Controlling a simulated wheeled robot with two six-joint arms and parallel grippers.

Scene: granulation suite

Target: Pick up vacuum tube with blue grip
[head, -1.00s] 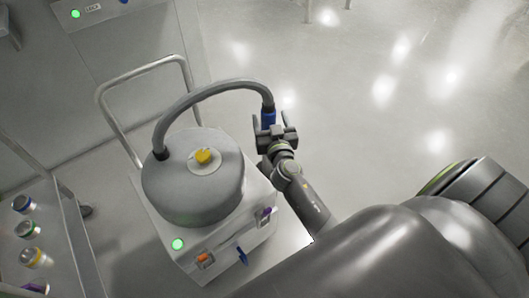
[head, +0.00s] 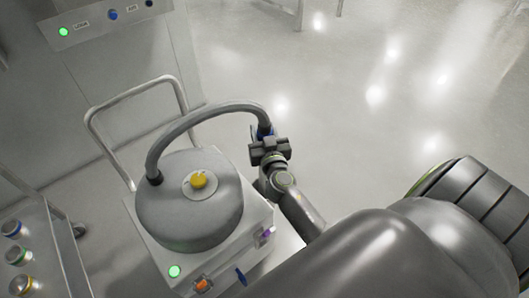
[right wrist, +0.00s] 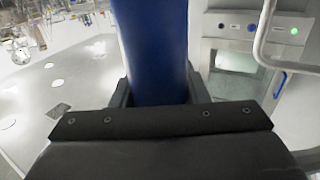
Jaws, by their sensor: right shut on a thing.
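The vacuum tube (head: 208,112) is a grey hose that arches from the lid of a round grey vacuum drum to my right gripper (head: 266,146). Its blue grip (right wrist: 155,48) stands upright between the fingers in the right wrist view and fills the middle there. In the head view only a bit of the blue grip (head: 263,131) shows; my gripper hides most of it. My right gripper is shut on the blue grip, beside the drum. My left gripper is not in view.
The vacuum drum (head: 190,215) has a yellow knob (head: 198,180) and sits on a white base with a green light (head: 174,271). A metal handle (head: 132,94) rises behind it. A cart (head: 62,250) with several small jars stands at left. Floor at right is clear.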

